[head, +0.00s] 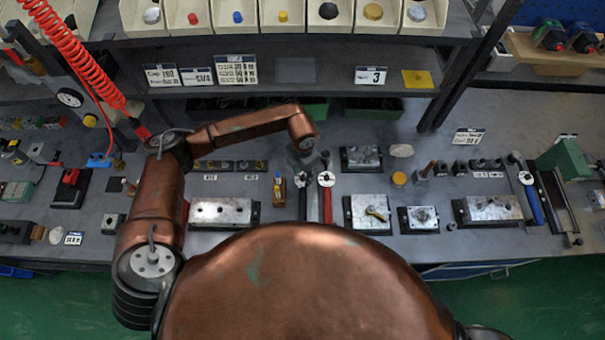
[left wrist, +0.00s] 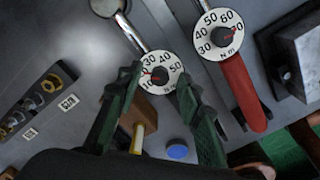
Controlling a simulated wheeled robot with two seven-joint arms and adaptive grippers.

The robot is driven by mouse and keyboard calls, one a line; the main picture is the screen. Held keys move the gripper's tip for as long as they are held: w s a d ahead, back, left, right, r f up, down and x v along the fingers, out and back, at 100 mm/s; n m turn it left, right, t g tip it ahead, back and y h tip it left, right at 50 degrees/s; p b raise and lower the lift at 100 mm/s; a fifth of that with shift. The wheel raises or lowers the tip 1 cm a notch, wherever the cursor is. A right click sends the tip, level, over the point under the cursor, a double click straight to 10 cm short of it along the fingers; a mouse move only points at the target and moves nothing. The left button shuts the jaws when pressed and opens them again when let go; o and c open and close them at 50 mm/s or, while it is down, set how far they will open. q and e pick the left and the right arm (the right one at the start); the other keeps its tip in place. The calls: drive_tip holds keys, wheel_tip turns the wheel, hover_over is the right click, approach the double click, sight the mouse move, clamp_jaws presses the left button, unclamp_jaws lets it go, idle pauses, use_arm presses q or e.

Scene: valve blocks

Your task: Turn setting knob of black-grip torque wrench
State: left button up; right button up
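The black-grip torque wrench (head: 302,203) lies on the bench in the head view, left of the red-grip torque wrench (head: 326,205). In the left wrist view its round white dial (left wrist: 148,62) shows numbers, a small red mark and a black setting knob (left wrist: 160,76) in the middle. My left gripper (left wrist: 160,73) is open, with one dark green finger on each side of the knob over the dial. I cannot tell whether the fingertips touch anything. The fingers hide much of the black grip. The red-grip wrench also shows in the left wrist view (left wrist: 240,95). My right gripper is not in view.
A wooden block with a yellow-tipped part (left wrist: 137,138) and a blue cap (left wrist: 178,151) sit close to the left gripper. Metal valve blocks stand nearby, such as one at left (head: 222,211) and one at right (head: 370,212). Shelves with bins (head: 280,32) rise behind.

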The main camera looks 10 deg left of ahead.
use_arm(q)
drive_tip(key=shift+c, duration=0.3)
drive_tip(key=c, duration=0.8)
clamp_jaws()
drive_tip(key=m+b, duration=0.4)
drive_tip(key=shift+w+f, duration=0.1)
drive_tip(key=shift+f, duration=0.1)
drive_tip(key=m+b, duration=0.3)
drive_tip(key=shift+r+m+b, duration=0.15)
drive_tip(key=shift+m+b, duration=0.95)
drive_tip(key=shift+m, duration=0.3)
